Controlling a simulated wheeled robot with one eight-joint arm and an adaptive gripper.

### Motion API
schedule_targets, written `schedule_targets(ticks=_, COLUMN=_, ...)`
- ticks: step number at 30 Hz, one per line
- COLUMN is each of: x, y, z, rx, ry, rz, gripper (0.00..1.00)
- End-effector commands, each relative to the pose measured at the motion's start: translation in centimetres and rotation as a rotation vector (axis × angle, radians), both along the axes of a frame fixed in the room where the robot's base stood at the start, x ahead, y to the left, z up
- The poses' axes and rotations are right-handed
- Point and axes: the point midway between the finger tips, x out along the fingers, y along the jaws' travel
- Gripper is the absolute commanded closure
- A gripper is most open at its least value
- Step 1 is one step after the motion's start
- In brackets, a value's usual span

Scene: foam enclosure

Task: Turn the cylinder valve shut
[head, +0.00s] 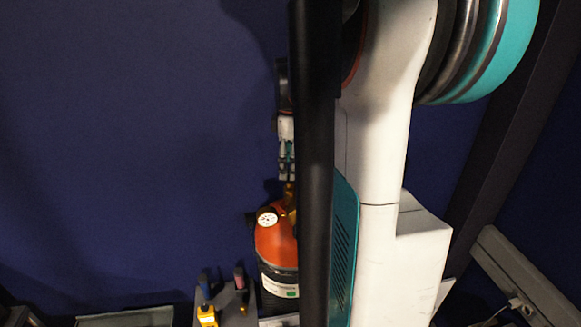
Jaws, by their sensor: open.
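The gas cylinder (272,248) stands upright low in the middle of the head view, with an orange shoulder and a dark body bearing a white and green label. A round white gauge (267,219) sits at its top. The brass-coloured valve (290,197) is beside the gauge, partly hidden by a dark vertical part of my own body. My gripper (287,176) points down just above the valve and is open. My body covers its right side, so I cannot tell whether its fingers touch the valve or are around it. The cylinder's right side is also hidden.
A yellow device (207,316) and small blue (204,286) and pink (239,278) items are on a grey surface left of the cylinder. A pale flat panel (125,319) lies at lower left. A grey beam (525,275) runs at lower right. The dark blue wall (120,150) is clear.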

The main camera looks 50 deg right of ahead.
Motion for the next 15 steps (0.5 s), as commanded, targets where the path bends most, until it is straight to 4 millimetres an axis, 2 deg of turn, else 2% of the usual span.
schedule_targets(ticks=6, x=0.0, y=0.0, z=-1.8, rx=0.000, ry=0.000, rz=0.000, gripper=0.36)
schedule_targets(ticks=15, x=0.0, y=0.0, z=-2.1, rx=0.000, ry=0.000, rz=0.000, gripper=0.36)
